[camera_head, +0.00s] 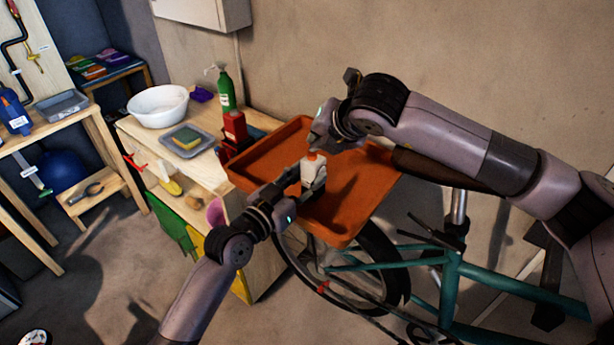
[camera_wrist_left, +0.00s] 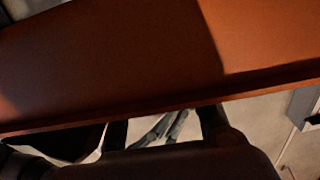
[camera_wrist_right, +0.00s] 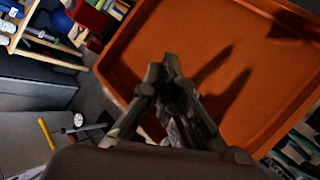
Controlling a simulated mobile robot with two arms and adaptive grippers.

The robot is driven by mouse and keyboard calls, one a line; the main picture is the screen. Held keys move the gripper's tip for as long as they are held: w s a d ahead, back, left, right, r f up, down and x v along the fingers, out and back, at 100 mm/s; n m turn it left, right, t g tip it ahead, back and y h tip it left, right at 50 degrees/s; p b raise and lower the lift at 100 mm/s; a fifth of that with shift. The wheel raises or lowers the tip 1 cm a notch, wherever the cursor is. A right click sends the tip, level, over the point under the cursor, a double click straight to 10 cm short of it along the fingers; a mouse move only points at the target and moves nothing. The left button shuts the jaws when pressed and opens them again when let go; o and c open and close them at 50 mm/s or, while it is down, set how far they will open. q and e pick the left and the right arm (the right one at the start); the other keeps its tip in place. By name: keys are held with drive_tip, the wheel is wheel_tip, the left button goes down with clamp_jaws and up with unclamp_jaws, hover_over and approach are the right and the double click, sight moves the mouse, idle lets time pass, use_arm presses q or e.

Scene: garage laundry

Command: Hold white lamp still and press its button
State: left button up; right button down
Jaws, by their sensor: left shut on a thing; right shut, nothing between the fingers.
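The white lamp (camera_head: 314,172) has an orange-red top (camera_head: 312,155) and stands upright on the orange tray (camera_head: 350,222) in the head view. My left gripper (camera_head: 307,187) comes in from the lower left and is shut on the lamp's body. My right gripper (camera_head: 318,141) is just above the lamp's top, shut and empty; I cannot tell whether it touches the top. In the right wrist view its fingers (camera_wrist_right: 168,72) are together over the tray, and I cannot make out the lamp there. The left wrist view shows mostly tray, with the lamp not discernible.
A red object (camera_head: 235,128) and a green spray bottle (camera_head: 226,92) stand beside the tray's left edge. A white bowl (camera_head: 158,105) and a grey tray with a sponge (camera_head: 187,138) sit further left. A green bicycle (camera_head: 447,275) stands below right.

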sight(316, 154)
drive_tip(key=shift+f, duration=0.4)
drive_tip(key=shift+r, duration=0.1)
idle(0.3)
drive_tip(key=shift+r, duration=0.8)
drive_tip(key=shift+r, duration=0.1)
wheel_tip(316, 154, up, 6)
drive_tip(key=shift+f, duration=0.1)
idle(0.3)
use_arm(q)
drive_tip(key=o, duration=1.3)
